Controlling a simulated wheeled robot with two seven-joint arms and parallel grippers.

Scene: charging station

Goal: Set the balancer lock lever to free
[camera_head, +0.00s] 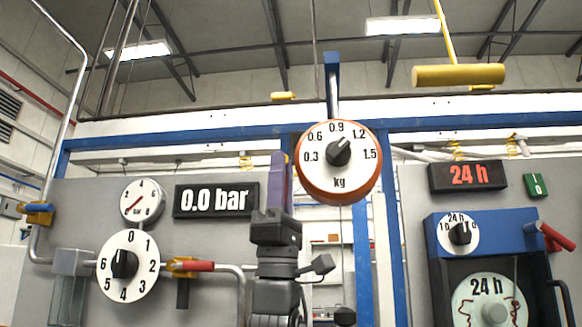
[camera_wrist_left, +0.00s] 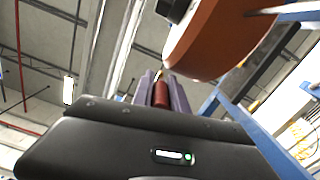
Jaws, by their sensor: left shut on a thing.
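The balancer (camera_head: 311,183) is a round orange drum with a white kg dial, hung from a blue bracket (camera_head: 331,72). Its black pointer knob (camera_head: 339,152) points to the upper right, near 1.2. My left gripper (camera_head: 278,162) points up just left of the drum, with purple fingers. In the left wrist view, the fingers (camera_wrist_left: 160,80) are shut on a red cylindrical grip (camera_wrist_left: 160,95), seemingly the lock lever, beside the orange drum (camera_wrist_left: 215,40). In the head view the fingers hide this lever, so its setting cannot be read. My right gripper is not in view.
A left panel holds a gauge (camera_head: 141,200), a 0.0 bar display (camera_head: 216,200) and a numbered dial (camera_head: 145,268). A red-handled valve (camera_head: 198,266) is left of my arm. A right panel has a 24 h display (camera_head: 468,175). A yellow bar handle (camera_head: 458,75) hangs above.

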